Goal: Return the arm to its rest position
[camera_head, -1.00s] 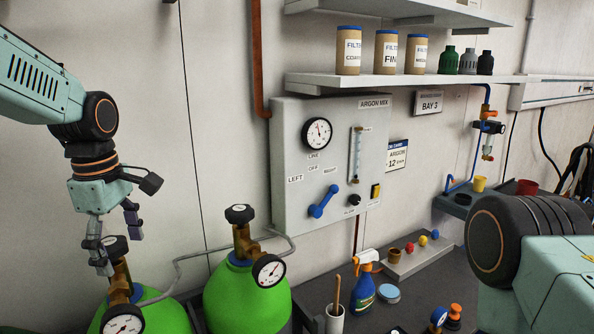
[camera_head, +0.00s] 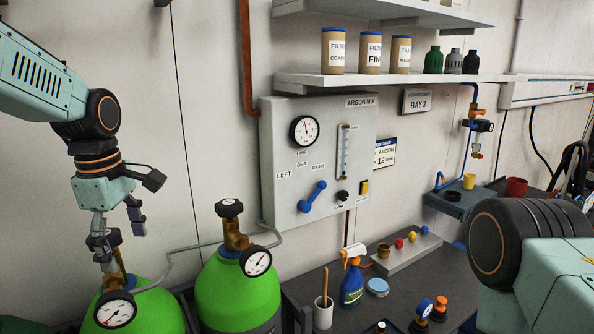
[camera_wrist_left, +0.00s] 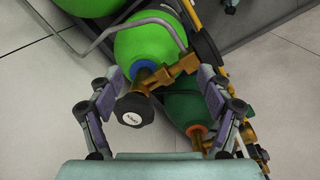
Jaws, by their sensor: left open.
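My left arm comes in from the upper left, bent downward. Its left gripper (camera_head: 122,248) hangs with its fingers apart and empty, in front of the wall and by the valve of the left green cylinder (camera_head: 150,310). In the left wrist view the two fingers (camera_wrist_left: 160,82) are spread wide. A black valve knob (camera_wrist_left: 134,109) on a brass fitting shows between them, with no finger visibly closed on it. My right arm shows only as a dark joint and pale green link at the right; its gripper is out of view.
A second green cylinder (camera_head: 238,295) with a gauge (camera_head: 256,262) stands right of the gripper. A grey control panel (camera_head: 285,165) is on the wall. The dark bench (camera_head: 345,318) holds a spray bottle (camera_head: 352,282) and a cup (camera_head: 323,314).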

